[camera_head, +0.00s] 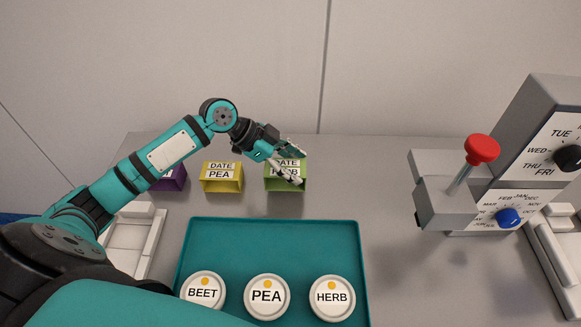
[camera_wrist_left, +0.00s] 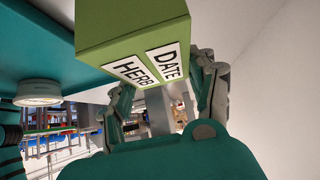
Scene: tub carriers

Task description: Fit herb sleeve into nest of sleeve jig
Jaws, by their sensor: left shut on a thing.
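The green herb sleeve (camera_head: 272,185), labelled DATE and HERB, is at the right end of the sleeve row in the head view. My left gripper (camera_head: 292,165) is shut on it and covers part of its label. In the left wrist view the sleeve (camera_wrist_left: 115,28) fills the top middle, at the fingertips of the gripper (camera_wrist_left: 165,82). Whether it rests on the table or hangs just above is unclear. Pale jig-like fixtures stand at the left (camera_head: 130,245) and right edge (camera_head: 557,265); I cannot tell which is the sleeve jig. My right gripper is not in view.
A yellow pea sleeve (camera_head: 222,186) and a purple sleeve (camera_head: 172,180) stand left of the herb sleeve. A teal tray (camera_head: 275,229) holds BEET, PEA and HERB tubs. A grey dial device (camera_head: 448,200) with a red knob stands right. The table between tray and device is clear.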

